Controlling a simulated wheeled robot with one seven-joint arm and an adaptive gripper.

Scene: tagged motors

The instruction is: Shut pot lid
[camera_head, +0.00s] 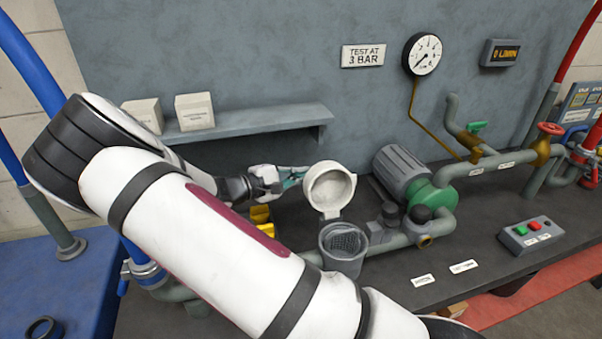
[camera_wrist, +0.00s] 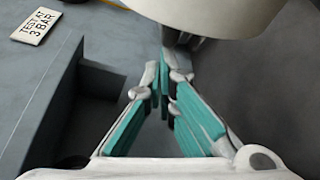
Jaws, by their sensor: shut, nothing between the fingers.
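The pot (camera_head: 343,245) is a grey strainer pot on the pipe line, with a dark perforated basket showing in its open mouth. Its round cream lid (camera_head: 329,187) stands raised, tipped up and back from the pot, with its hollow inner side facing the head camera. My gripper (camera_head: 298,172) is shut and empty, just left of and behind the lid's upper edge. In the wrist view my gripper's teal fingers (camera_wrist: 164,72) meet at the tips, close under the cream lid (camera_wrist: 215,12). Whether the tips touch the lid I cannot tell.
A green-and-grey motor pump (camera_head: 405,180) stands right of the lid. A shelf (camera_head: 265,118) with two pale boxes is on the wall behind. A yellow part (camera_head: 261,215) lies below my gripper.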

